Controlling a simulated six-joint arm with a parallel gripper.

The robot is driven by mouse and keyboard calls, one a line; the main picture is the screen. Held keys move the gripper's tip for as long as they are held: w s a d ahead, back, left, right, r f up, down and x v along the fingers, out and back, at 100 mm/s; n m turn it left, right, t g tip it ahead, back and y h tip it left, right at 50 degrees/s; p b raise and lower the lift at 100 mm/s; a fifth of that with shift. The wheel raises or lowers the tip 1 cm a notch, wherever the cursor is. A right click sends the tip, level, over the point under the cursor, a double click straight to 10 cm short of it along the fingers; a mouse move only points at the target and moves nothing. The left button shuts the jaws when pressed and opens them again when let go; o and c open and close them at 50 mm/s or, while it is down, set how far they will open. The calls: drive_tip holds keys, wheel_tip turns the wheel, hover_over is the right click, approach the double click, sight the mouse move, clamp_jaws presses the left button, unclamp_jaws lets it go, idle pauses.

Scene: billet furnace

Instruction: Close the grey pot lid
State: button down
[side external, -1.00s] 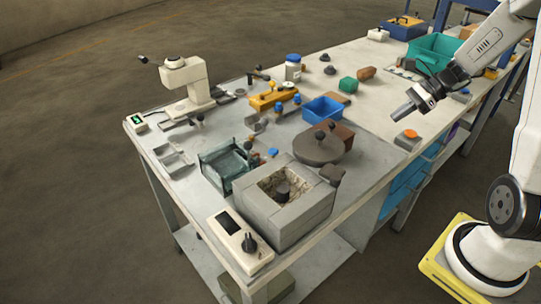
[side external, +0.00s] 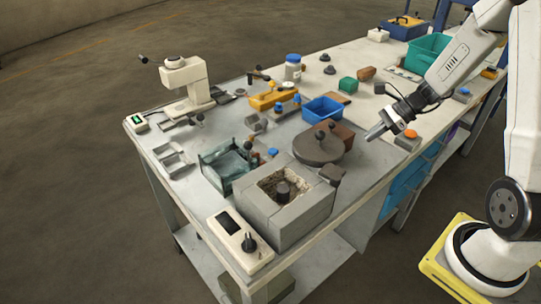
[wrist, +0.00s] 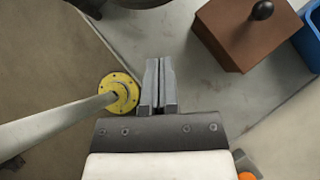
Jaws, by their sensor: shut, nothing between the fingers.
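The grey furnace pot (side external: 287,213) stands near the table's front corner. Its top is open, and a small dark knobbed piece (side external: 283,190) shows inside the rough-lined chamber. The round grey lid (side external: 312,155), with a dark knob, lies off to the back right of the opening. A dark bracket (side external: 332,174) sits at the pot's right corner. My gripper (side external: 371,137) is shut and empty, to the right of the lid and apart from it. The wrist view shows its two fingers together (wrist: 158,64). A dark edge at the top of that view is probably the lid (wrist: 138,3).
A brown box with a black knob (wrist: 240,38) stands close behind the lid. A blue bin (side external: 322,110) is beyond it. An orange button (side external: 410,134) is on the right of my gripper. Bare tabletop (wrist: 185,75) lies below the fingers. A control box (side external: 238,238) fronts the pot.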

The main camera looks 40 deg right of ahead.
sight(312, 139)
drive_tip(key=shift+w+a+f, duration=0.2)
drive_tip(key=shift+w+a, duration=0.3)
drive_tip(key=shift+a, duration=0.2)
drive_tip(key=shift+w+a+f, duration=0.2)
drive_tip(key=shift+w+a, duration=0.25)
drive_tip(key=shift+a, duration=0.25)
drive_tip(key=shift+w+a+f, duration=0.2)
drive_tip(key=shift+w+a, duration=0.3)
drive_tip(key=shift+a, duration=0.2)
drive_tip(key=shift+w, duration=0.15)
